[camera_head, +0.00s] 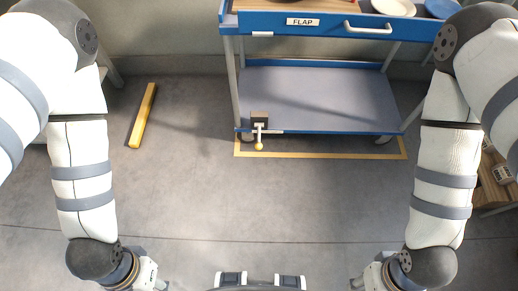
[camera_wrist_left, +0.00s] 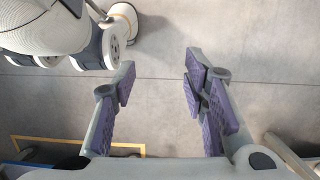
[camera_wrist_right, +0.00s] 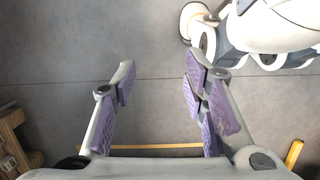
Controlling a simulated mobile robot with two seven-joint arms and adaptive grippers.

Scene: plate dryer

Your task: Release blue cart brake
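The blue cart (camera_head: 228,24) stands ahead of me, with a grey lower shelf (camera_head: 320,95). Its brake (camera_head: 259,123) is a dark box with a pale lever at the front left of that shelf. The lever points down towards me and ends in a yellow knob (camera_head: 259,146). My left gripper (camera_wrist_left: 160,68) is open and empty over bare floor. My right gripper (camera_wrist_right: 160,68) is also open and empty over bare floor. In the head view both hands are at the bottom edge, well short of the cart, and their fingers are mostly cut off.
A yellow bar (camera_head: 142,115) lies on the floor left of the cart. A yellow line (camera_head: 330,155) marks the floor around the cart's base. A drawer marked FLAP has a handle (camera_head: 368,28). Wooden shelving (camera_head: 492,185) stands at the right edge. The floor between is clear.

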